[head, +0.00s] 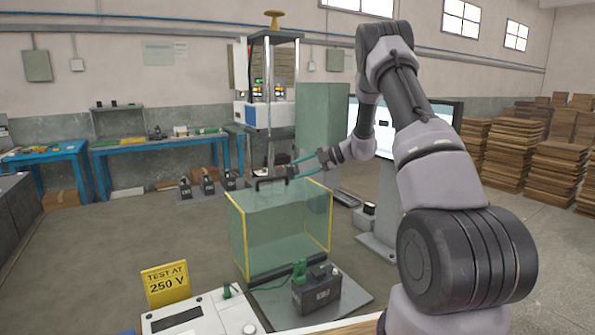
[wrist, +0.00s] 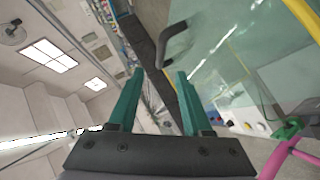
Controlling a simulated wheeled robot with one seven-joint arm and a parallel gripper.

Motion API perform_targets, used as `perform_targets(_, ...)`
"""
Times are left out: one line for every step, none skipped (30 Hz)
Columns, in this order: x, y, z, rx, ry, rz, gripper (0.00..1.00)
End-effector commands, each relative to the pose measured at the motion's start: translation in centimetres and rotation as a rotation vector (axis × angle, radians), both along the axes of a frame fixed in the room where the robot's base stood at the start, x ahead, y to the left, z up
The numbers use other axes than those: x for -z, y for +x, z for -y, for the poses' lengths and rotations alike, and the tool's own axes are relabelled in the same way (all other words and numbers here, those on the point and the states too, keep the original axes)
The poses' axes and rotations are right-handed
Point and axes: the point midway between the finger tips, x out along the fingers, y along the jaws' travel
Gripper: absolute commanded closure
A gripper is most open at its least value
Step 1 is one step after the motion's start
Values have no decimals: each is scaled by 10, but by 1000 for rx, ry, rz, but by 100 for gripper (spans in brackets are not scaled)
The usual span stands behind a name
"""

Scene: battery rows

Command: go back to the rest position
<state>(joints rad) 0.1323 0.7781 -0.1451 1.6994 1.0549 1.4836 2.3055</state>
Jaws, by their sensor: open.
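My gripper (head: 303,166) is at the top of a clear glass cover with yellow edges (head: 236,232). Its two teal fingers are apart, with nothing held between them. A black handle (head: 270,184) on the cover's top lies just beside the fingertips in the head view. In the wrist view the open gripper (wrist: 158,74) shows with the dark handle (wrist: 171,46) just past its fingertips; whether they touch is unclear. My arm reaches in from the right of the head view, bent high at the elbow.
A black battery (head: 317,291) with a green clamp (head: 300,268) stands at the cover's near side. A yellow "TEST AT 250 V" sign (head: 166,284) stands left of it. A monitor (head: 440,114) is partly behind my arm. Open floor (head: 130,235) lies left of the cover.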

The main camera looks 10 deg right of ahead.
Motion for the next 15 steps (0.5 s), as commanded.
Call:
perform_targets(0, 0, 0, -2, -2, 2, 50)
perform_targets(-2, -1, -1, -5, -5, 8, 50)
perform_targets(-6, -3, -2, -15, -15, 22, 50)
perform_targets(-10, -5, -3, -29, -28, 41, 50)
perform_targets(-16, -8, -4, -47, -46, 66, 50)
perform_targets(-26, -14, -7, -79, -76, 113, 50)
perform_targets(-36, -20, -10, -112, -107, 158, 50)
perform_targets(-46, -28, -12, -148, -142, 208, 50)
perform_targets(-60, -39, -16, -205, -193, 285, 50)
perform_targets(-72, -49, -19, -252, -236, 348, 50)
perform_targets(-83, -59, -21, -304, -281, 413, 50)
perform_targets(-97, -74, -24, -373, -340, 504, 50)
perform_targets(-107, -85, -26, -426, -385, 571, 50)
perform_targets(-116, -96, -28, -481, -428, 636, 50)
perform_targets(-128, -111, -30, -555, -486, 725, 50)
